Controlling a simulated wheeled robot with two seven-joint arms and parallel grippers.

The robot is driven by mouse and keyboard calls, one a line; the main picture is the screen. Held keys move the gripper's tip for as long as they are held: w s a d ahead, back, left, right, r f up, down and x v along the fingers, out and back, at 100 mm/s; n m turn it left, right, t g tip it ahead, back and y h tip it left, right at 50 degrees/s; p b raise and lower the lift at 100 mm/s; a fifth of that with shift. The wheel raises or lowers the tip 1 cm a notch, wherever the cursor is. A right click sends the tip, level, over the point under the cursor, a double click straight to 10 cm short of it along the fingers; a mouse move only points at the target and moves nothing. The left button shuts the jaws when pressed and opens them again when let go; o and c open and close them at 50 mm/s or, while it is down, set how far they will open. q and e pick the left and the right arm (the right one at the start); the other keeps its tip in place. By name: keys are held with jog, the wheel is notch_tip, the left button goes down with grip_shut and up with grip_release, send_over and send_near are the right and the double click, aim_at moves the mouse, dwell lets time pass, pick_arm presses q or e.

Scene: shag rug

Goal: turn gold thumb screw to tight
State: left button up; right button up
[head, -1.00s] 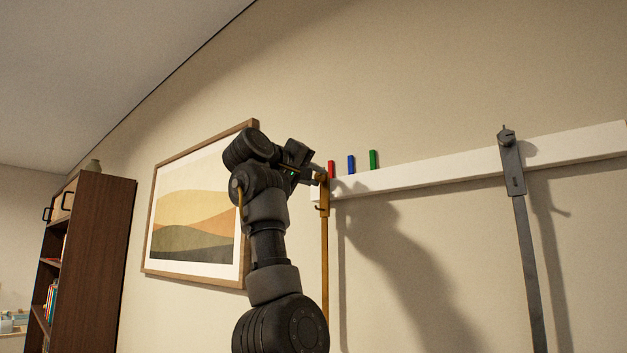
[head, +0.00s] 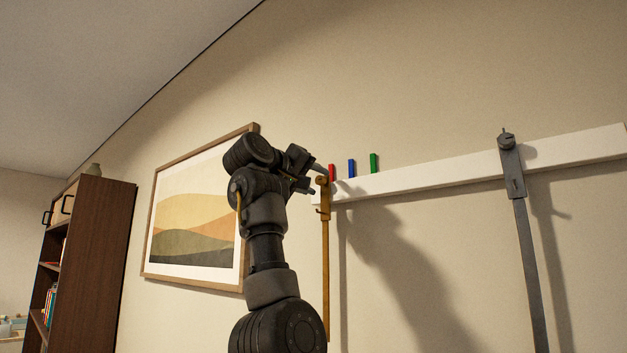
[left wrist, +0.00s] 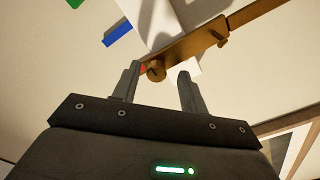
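The gold thumb screw (left wrist: 155,71) is a small round knob on the head of a gold clamp (left wrist: 197,43). In the head view the gold clamp (head: 325,250) hangs at the left end of the white rail, with the screw (head: 321,181) near its top. My left gripper (left wrist: 158,73) is open, with its two fingers apart. The screw appears in the gap between the fingertips, nearer the left finger. I cannot tell whether it is between the tips or just beyond them. No grip on it shows. My right gripper is in neither view.
The white rail (head: 470,167) runs rightward along the wall. Red (head: 332,172), blue (head: 351,168) and green (head: 374,163) blocks stand along it near the gold clamp. A grey clamp (head: 512,170) hangs further right. A framed picture (head: 185,220) is behind my left arm.

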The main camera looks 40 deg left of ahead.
pick_arm(q)
jog(key=shift+s+r, duration=0.1)
jog(key=shift+s, duration=0.25)
jog(key=s+b, duration=0.5)
jog(key=s, duration=0.5)
jog(key=shift+s, duration=0.1)
